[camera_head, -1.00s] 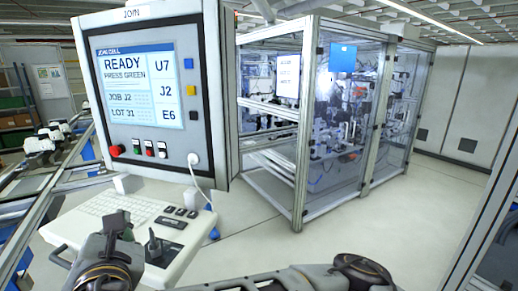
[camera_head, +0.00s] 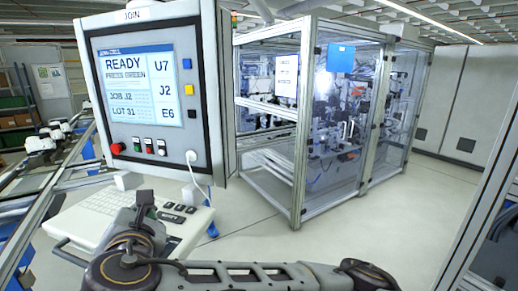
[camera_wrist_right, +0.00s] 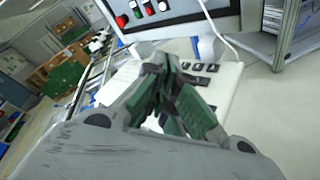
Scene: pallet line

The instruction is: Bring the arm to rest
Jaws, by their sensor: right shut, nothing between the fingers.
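My right arm crosses the bottom of the head view, with its forearm low in the picture. My right gripper (camera_head: 146,203) is over the keyboard shelf below the control panel (camera_head: 207,100). In the right wrist view its dark and green fingers (camera_wrist_right: 165,72) are shut with nothing between them. The fingers overlap the shelf in that view; I cannot tell the exact gap to it. The panel's screen (camera_head: 138,86) reads READY, PRESS GREEN, JOB J2, LOT 31. My left gripper does not show.
The shelf carries a keyboard (camera_head: 108,203) and is partly hidden by my arm. A row of buttons (camera_head: 149,146) and a white plug with a cable (camera_head: 191,156) are on the panel's front. A glazed machine cell (camera_head: 300,120) stands behind. Open floor (camera_head: 350,235) lies at the right.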

